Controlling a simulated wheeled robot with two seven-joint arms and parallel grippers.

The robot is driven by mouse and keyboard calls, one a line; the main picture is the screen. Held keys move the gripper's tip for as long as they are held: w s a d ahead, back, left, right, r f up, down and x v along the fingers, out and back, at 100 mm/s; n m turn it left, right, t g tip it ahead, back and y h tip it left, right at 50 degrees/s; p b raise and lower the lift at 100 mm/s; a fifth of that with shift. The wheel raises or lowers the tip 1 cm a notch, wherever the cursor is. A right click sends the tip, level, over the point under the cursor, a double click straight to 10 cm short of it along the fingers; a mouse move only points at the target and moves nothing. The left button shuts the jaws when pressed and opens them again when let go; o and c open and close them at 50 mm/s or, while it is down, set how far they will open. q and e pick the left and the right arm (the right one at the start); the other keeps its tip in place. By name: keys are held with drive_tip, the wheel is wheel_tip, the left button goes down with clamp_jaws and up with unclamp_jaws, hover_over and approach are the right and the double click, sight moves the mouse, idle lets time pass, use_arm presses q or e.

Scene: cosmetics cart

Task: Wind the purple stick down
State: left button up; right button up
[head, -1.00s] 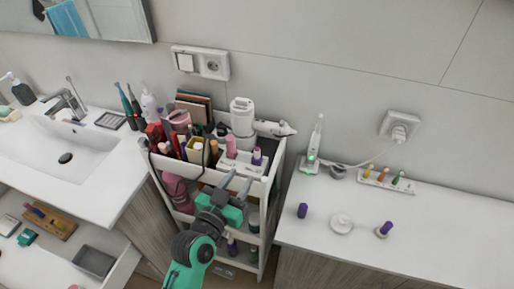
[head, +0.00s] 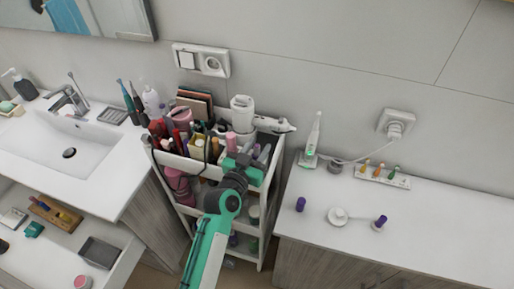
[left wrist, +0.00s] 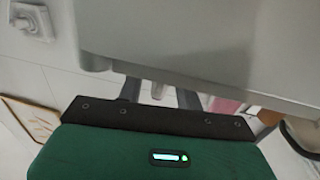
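My left gripper (head: 257,152) is over the front right of the cart's top tray, its two grey fingers apart. In the left wrist view its dark fingers (left wrist: 160,95) also stand apart, with their tips hidden behind a large grey surface. The purple stick that stood in this corner of the tray is not visible now; the gripper covers that spot. I cannot tell if it lies between the fingers. A pink stick (head: 231,141) stands just left of the gripper. My right gripper is in neither view.
The cart's top tray (head: 190,166) is crowded with bottles, brushes and a white hair dryer (head: 243,112). On the right counter stand a purple cap (head: 300,204), a white round piece (head: 338,216), a purple-topped piece (head: 380,222) and a toothbrush on its charger (head: 312,140).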

use_arm(q)
clamp_jaws()
drive_tip(key=shift+f+m+g+h+b, duration=0.1)
drive_tip(key=shift+m+g+h+b, duration=0.6)
drive_tip(key=shift+m+h+b, duration=0.5)
drive_tip(key=m+g+h+b, duration=0.1)
drive_tip(key=h+b, duration=0.1)
drive_tip(key=b, duration=0.1)
drive_tip(key=shift+f+g+b, duration=0.1)
drive_tip(key=shift+g+b, duration=0.2)
drive_tip(key=shift+b, duration=0.1)
drive_tip(key=shift+r+m+g+h+b, duration=0.2)
drive_tip(key=shift+m+g+h+b, duration=0.35)
drive_tip(key=shift+b, duration=0.25)
drive_tip(key=shift+o, duration=0.3)
unclamp_jaws()
drive_tip(key=b+v, duration=0.4)
drive_tip(key=v, duration=1)
